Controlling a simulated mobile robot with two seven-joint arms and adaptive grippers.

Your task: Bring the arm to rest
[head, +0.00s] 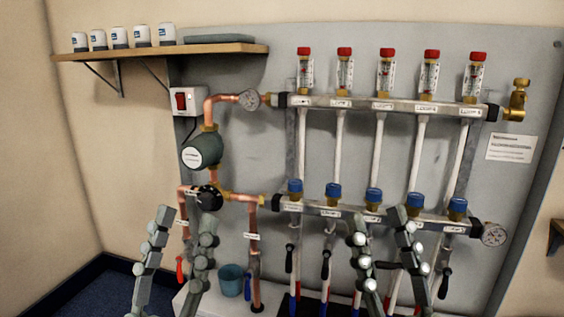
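My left gripper (183,220) points upward at the lower left, in front of the copper pipework. Its two fingers are spread apart with nothing held between them. My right gripper (377,220) points upward in front of the lower manifold bar (338,212). Its two fingers are also spread, and I see only pipes and the bar behind the gap. The fingers hide parts of the lower pipes and valve handles. Whether either gripper touches the pipework cannot be told from this view.
An upper manifold bar (365,105) carries several red-capped flow meters. Blue caps (295,187) line the lower bar. A pump (203,151), a red switch (184,101) and a blue cup (231,280) are at left. A wooden shelf (160,51) holds several white actuators.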

